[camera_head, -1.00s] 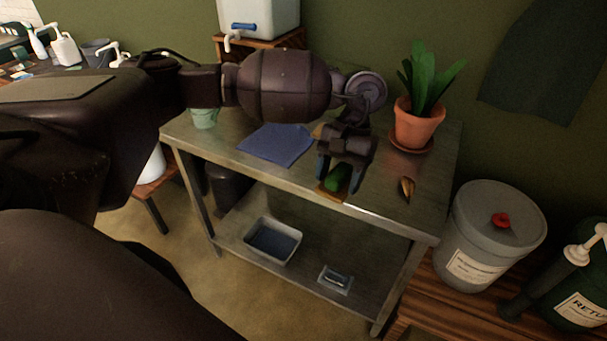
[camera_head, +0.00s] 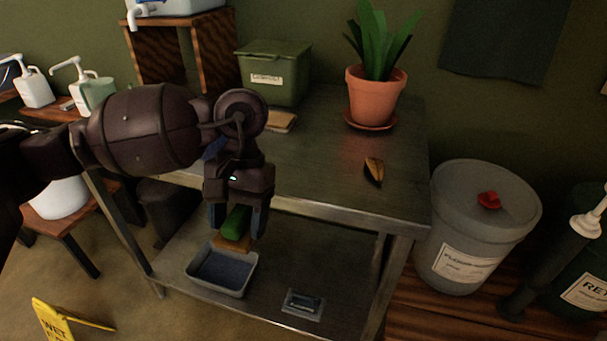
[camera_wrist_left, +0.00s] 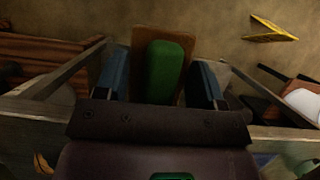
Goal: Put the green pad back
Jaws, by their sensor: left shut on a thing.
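The green pad (camera_head: 235,226) is a small green block on a flat brown piece (camera_head: 232,244). My left gripper (camera_head: 237,220) is shut on the green pad, with a blue-grey finger on each side, and holds it in the air just off the front edge of the metal table. From the head it appears just above the grey tray (camera_head: 222,271) on the lower shelf. In the left wrist view the green pad (camera_wrist_left: 164,72) lies between the fingers on the brown piece (camera_wrist_left: 146,40). My right gripper is not in view.
A small dish (camera_head: 303,304) sits on the lower shelf (camera_head: 260,318), right of the tray. The tabletop (camera_head: 315,160) holds a potted plant (camera_head: 376,95), a banana-like thing (camera_head: 374,171) and a green bin (camera_head: 273,72). A lidded grey bucket (camera_head: 476,228) stands at right.

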